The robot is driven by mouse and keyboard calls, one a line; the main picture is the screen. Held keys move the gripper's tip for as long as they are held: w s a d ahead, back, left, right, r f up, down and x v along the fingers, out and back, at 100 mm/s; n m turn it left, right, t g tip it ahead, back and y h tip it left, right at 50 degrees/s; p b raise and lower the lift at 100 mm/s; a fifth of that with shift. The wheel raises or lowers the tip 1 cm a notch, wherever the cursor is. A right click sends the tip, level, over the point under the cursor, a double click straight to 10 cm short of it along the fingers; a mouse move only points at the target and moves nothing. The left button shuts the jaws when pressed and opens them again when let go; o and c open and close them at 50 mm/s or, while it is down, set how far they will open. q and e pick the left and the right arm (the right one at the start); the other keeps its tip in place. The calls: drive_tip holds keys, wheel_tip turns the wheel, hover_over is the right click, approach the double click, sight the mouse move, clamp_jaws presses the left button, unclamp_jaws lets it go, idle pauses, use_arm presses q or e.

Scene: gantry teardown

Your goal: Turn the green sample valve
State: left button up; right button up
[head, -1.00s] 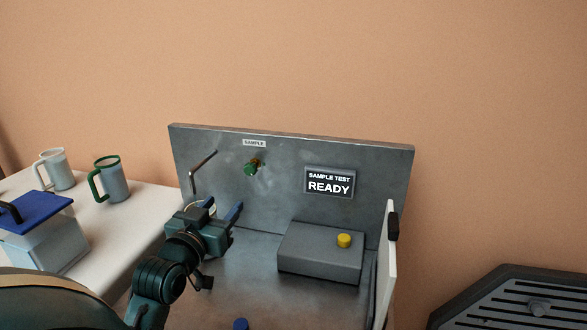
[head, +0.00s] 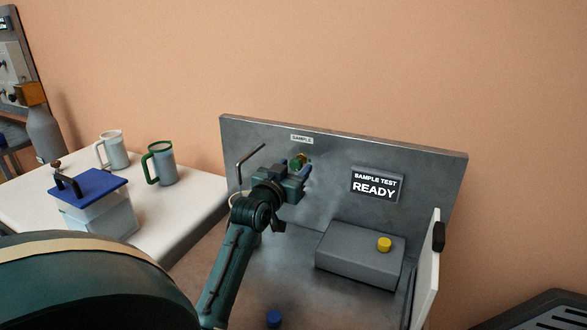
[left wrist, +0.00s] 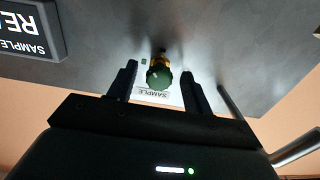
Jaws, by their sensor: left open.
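The green sample valve (head: 301,160) sits on the grey upright panel under the SAMPLE label (head: 302,139), with a brass-coloured stem. My left gripper (head: 300,176) is just in front of the panel at the valve, partly covering it in the head view. In the left wrist view the valve's green knob (left wrist: 158,77) lies between the two fingers of my open left gripper (left wrist: 160,82), with a gap on each side. Whether the fingertips reach past the knob is hard to tell. My right gripper is not in view.
A bent metal pipe (head: 249,162) sticks out left of the valve. A SAMPLE TEST READY display (head: 376,185) is at its right. Below are a grey box (head: 345,257) with a yellow button (head: 384,244) and a blue knob (head: 274,318). Mugs (head: 160,163) stand on the white table.

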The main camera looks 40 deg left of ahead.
use_arm(q)
drive_tip(key=shift+w, duration=0.15)
drive_tip(key=c, duration=1)
drive_tip(key=shift+o, duration=0.2)
drive_tip(key=shift+a+r+m+p, duration=0.1)
drive_tip(key=shift+r+m+p, duration=0.2)
drive_tip(key=shift+m+p, duration=1)
drive_tip(key=shift+p, duration=0.1)
drive_tip(key=shift+f+m, duration=0.15)
drive_tip(key=shift+m, duration=0.15)
drive_tip(key=shift+f, duration=0.1)
drive_tip(key=o, duration=1)
drive_tip(key=shift+c, duration=0.2)
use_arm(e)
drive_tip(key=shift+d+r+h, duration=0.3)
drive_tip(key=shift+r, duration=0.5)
